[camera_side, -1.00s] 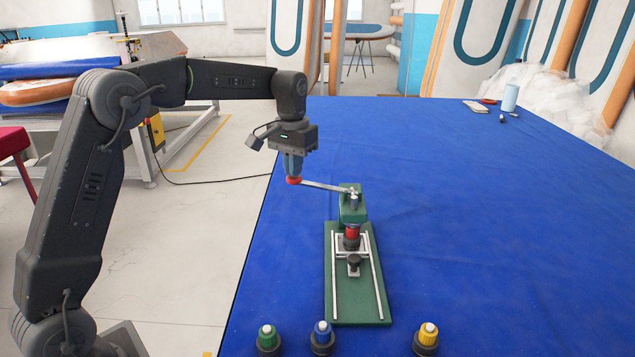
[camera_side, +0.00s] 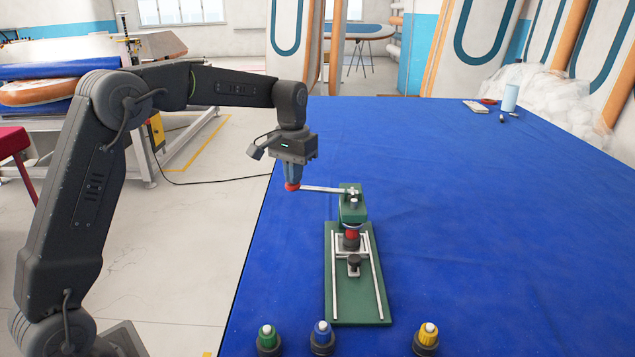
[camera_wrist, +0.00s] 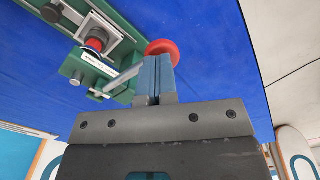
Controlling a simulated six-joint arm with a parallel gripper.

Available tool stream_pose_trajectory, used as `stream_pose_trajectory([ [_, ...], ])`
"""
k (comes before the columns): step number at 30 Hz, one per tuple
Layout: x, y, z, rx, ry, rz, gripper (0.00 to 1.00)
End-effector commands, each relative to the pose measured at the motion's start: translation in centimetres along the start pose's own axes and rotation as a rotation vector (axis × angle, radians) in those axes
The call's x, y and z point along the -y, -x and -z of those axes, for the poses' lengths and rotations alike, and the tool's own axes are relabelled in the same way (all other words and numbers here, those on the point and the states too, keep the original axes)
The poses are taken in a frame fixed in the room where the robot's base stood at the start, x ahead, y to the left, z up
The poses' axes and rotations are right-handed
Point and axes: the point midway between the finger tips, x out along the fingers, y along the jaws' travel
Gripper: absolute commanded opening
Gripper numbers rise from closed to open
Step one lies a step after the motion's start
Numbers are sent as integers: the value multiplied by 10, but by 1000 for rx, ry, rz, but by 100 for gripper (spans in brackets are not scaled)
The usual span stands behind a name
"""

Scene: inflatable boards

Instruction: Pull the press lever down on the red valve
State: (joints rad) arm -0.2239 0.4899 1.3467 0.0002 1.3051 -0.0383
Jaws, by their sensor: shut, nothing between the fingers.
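The green press (camera_side: 358,300) stands on the blue table, with the red valve (camera_side: 351,233) under its head. The press lever (camera_side: 322,190) is a silver bar with a red knob (camera_side: 292,187) at its left end. The bar is close to level in the side view. My gripper (camera_side: 292,180) points down with its fingertips at the knob, seemingly touching it from above. In the wrist view the shut blue fingers (camera_wrist: 155,75) overlap the red knob (camera_wrist: 162,50), and the red valve (camera_wrist: 94,44) sits beyond. Nothing is held between the fingers; the exact contact is hidden.
A green-topped valve (camera_side: 267,337), a blue-topped valve (camera_side: 322,336) and a yellow-topped valve (camera_side: 426,338) stand along the front edge. A cup (camera_side: 510,98) and small items lie at the back right. The table right of the press is clear.

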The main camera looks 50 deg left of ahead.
Motion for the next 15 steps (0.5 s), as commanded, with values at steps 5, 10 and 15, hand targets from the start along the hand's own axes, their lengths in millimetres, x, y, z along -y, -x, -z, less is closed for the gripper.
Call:
stream_pose_trajectory([
  [5,0,-4,0,1,0,-1,0],
  [10,0,-8,0,0,0,-1,0],
  [15,-1,-11,0,1,-1,-1,0],
])
